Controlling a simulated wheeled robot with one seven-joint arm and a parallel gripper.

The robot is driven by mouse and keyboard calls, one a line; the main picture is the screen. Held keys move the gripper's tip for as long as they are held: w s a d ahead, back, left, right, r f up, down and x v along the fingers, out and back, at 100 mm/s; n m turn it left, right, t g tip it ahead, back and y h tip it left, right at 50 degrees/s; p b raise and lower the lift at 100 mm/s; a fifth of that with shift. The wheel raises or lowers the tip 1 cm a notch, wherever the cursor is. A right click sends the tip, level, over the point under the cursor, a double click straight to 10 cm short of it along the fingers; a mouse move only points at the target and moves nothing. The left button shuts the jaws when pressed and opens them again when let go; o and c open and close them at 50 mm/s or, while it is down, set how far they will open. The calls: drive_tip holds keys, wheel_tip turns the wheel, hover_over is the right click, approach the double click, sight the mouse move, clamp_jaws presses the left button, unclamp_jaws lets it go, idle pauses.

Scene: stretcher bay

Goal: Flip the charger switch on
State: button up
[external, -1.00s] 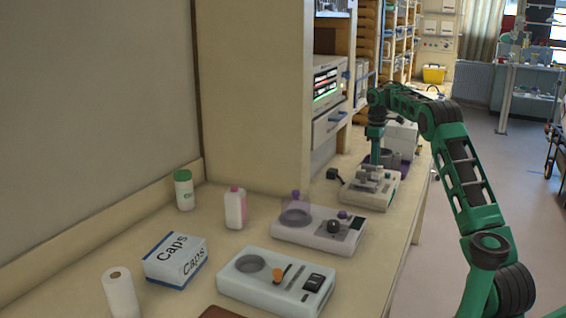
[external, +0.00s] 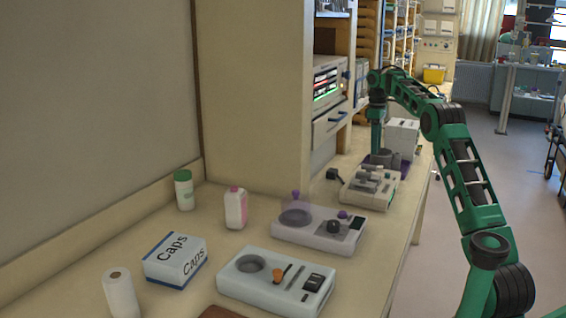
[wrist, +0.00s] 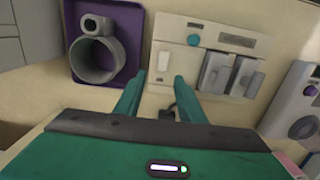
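The charger looks to be the beige unit (external: 368,188) on the bench, in front of my gripper in the external view. In the wrist view the charger (wrist: 172,30) shows a teal round button (wrist: 193,40), a dark display (wrist: 237,40) and two grey blocks in bays.
A purple tray with a grey ring-shaped part (wrist: 95,60) lies just left of the charger in the wrist view. A black plug (external: 333,174) lies beside the charger.

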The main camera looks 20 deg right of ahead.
wheel_tip(320, 180, up, 4)
drive_tip(key=shift+w+r, duration=0.1)
drive_tip(key=shift+w, duration=0.05)
idle(0.6)
drive_tip(key=s+d+r+m, duration=0.1)
drive_tip(key=s+m, duration=0.4)
drive_tip(key=s, duration=0.9)
drive_tip(key=s+d+r+m, duration=0.2)
drive_tip(key=s+m, duration=0.2)
drive_tip(key=s, duration=1)
drive_tip(key=s+f+m, duration=0.2)
drive_tip(key=s+f, duration=0.3)
drive_tip(key=s, duration=0.5)
drive_tip(key=s+a+f+m, duration=0.1)
drive_tip(key=s+f, duration=0.4)
drive_tip(key=s, duration=0.5)
drive_tip(key=s+a+f+m, duration=0.1)
drive_tip(key=s+f+m, duration=0.2)
drive_tip(key=s, duration=0.7)
wheel_tip(320, 180, down, 2)
drive_tip(key=shift+a+f, duration=0.15)
drive_tip(key=shift+f, duration=0.05)
